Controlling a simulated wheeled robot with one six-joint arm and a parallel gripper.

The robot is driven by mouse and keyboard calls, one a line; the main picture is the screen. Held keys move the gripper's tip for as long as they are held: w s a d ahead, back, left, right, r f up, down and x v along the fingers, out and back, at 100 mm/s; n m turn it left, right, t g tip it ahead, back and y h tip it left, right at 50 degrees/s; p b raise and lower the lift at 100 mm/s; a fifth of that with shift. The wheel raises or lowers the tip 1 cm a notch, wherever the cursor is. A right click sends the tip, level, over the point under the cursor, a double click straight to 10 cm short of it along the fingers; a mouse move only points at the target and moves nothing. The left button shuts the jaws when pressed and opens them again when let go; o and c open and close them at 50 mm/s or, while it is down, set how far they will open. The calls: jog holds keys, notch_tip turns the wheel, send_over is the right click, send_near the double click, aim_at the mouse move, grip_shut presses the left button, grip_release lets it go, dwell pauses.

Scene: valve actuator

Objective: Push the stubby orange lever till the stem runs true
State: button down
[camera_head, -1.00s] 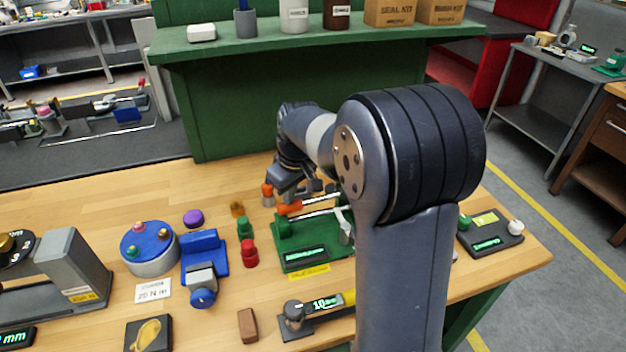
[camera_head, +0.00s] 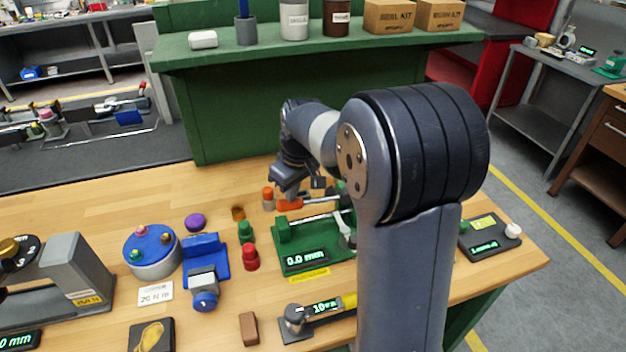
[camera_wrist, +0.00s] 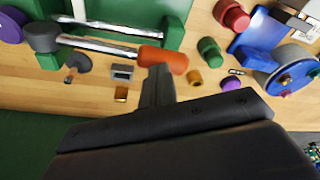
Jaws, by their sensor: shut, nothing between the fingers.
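The orange lever grip (camera_head: 289,205) sits at the end of a silver rod on the green fixture (camera_head: 283,236). In the wrist view the orange grip (camera_wrist: 165,60) is short and stubby, its rod running from a dark grey hub (camera_wrist: 42,37). A silver stem (camera_wrist: 110,29) lies between green supports, roughly alongside the rod. The fixture's display (camera_head: 305,257) reads 0.0 mm. My gripper (camera_head: 288,194) is shut and empty at the orange grip. In the wrist view its fingertips (camera_wrist: 160,72) overlap the grip's lower edge; I cannot tell whether they touch.
Green (camera_head: 245,231) and red (camera_head: 250,257) knobs and a blue vise (camera_head: 205,258) stand left of the fixture. A torque tool (camera_head: 318,312) lies in front. Bare wood is free at the table's back left.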

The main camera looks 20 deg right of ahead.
notch_tip(320, 180, up, 7)
jog(key=d+p, duration=0.2)
jog(key=p, duration=0.3)
dwell(0.6)
jog(key=shift+r, duration=0.1)
notch_tip(320, 180, up, 5)
jog(key=p, duration=0.4)
jog(key=shift+s, duration=0.15)
dwell(0.6)
